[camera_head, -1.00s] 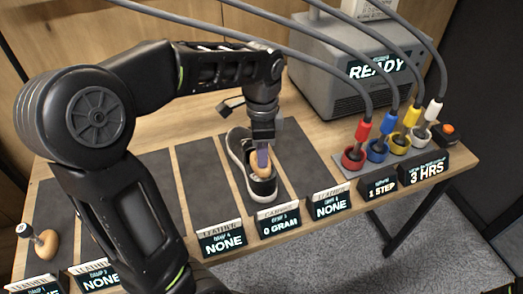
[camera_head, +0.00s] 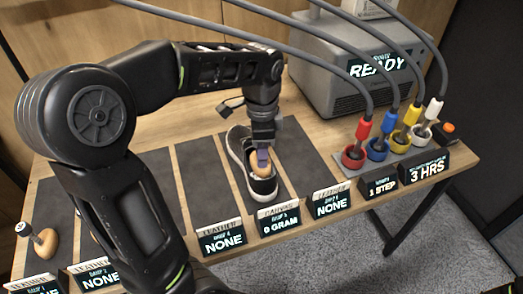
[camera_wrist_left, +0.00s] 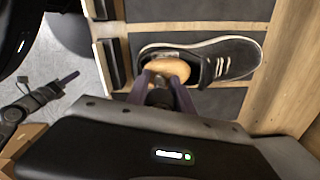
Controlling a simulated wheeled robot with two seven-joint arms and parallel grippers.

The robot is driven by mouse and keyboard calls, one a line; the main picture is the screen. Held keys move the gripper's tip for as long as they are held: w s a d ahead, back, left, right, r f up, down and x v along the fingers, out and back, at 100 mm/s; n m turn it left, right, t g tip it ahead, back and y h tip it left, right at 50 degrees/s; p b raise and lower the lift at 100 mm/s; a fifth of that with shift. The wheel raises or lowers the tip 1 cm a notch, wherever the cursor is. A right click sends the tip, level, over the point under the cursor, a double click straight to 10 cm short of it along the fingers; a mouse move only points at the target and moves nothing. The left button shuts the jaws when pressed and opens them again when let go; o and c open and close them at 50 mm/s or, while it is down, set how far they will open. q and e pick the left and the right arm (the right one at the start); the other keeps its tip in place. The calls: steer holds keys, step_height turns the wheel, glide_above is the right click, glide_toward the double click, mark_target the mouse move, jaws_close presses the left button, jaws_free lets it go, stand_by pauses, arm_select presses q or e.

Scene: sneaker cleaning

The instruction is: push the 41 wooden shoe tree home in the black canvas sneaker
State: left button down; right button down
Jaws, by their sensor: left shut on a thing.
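The black canvas sneaker (camera_head: 238,150) with a white sole edge lies on a dark mat behind the "0 GRAM" canvas sign. It also shows in the left wrist view (camera_wrist_left: 232,60), its opening filled at the heel by the wooden shoe tree (camera_wrist_left: 180,68). In the head view the tan shoe tree (camera_head: 256,170) shows in the opening beside the fingers. My left gripper (camera_head: 262,160) points down into the heel area and is shut on the shoe tree, its fingers partly hiding it. The number on this tree is not readable. My right gripper is not in view.
Another wooden shoe tree (camera_head: 46,243) lies on the mat at the far left. Signs line the table's front edge. A grey machine (camera_head: 350,80) reading "READY" stands at the back, with several coloured cabled plugs in cups (camera_head: 377,150) to the right. The neighbouring mat (camera_head: 305,155) is bare.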

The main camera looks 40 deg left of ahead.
arm_select(q)
steer(key=shift+f+b, duration=1.9)
steer(key=shift+f, duration=0.85)
steer(key=c, duration=1)
jaws_free()
steer(key=shift+c, duration=0.2)
steer(key=shift+r, duration=0.35)
step_height(320, 180, up, 7)
steer(key=shift+r, duration=0.1)
